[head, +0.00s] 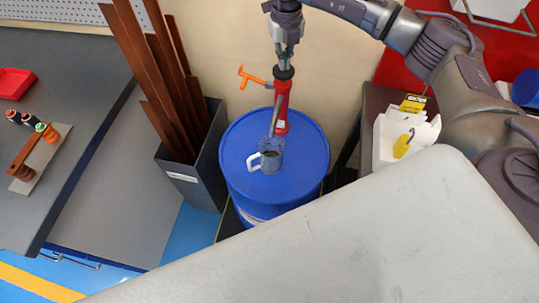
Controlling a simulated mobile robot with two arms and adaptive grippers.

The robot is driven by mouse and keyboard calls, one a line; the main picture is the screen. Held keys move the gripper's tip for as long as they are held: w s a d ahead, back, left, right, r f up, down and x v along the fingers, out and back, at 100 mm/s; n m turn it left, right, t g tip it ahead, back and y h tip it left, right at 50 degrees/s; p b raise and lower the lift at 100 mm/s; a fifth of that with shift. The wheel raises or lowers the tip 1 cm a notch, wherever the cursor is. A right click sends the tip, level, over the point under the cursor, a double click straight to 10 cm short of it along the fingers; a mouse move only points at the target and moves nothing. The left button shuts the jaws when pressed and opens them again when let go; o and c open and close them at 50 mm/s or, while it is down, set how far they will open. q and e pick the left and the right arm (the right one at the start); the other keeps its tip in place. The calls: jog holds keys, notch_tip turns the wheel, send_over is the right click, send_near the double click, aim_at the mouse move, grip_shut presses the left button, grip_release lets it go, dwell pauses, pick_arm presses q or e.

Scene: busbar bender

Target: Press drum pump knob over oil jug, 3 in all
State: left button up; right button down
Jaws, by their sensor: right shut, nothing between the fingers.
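A blue drum (309,158) stands on the floor in the middle of the head view. A red drum pump (282,104) rises from its top, with a dark knob at its upper end and a grey spout slanting down to the front. The oil jug (271,162), see-through with a white handle, stands on the drum lid below the spout's end. My right gripper (284,64) points down right over the pump's knob with its fingers shut and empty. It looks to be at or just above the knob; contact is not clear. My left gripper is not in view.
An orange T-shaped handle (252,76) sticks out behind the pump. A grey bin (191,178) of copper bars stands left of the drum. A dark workbench (75,90) is at the left. A white box (400,138) with yellow tags sits right of the drum.

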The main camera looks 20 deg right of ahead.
jog(key=shift+r+p, duration=2.15)
jog(key=shift+r, duration=1.35)
jog(key=shift+f, duration=0.15)
jog(key=shift+f+b, duration=2.2)
jog(key=shift+f, duration=1)
jog(key=shift+s+f+b, duration=0.1)
jog(key=shift+f+b, duration=0.25)
jog(key=shift+f, duration=0.2)
jog(key=shift+r+p, duration=2.5)
jog(key=shift+r, duration=1.4)
jog(key=shift+r, duration=0.1)
jog(key=shift+r+p, duration=1.85)
jog(key=shift+r, duration=1.05)
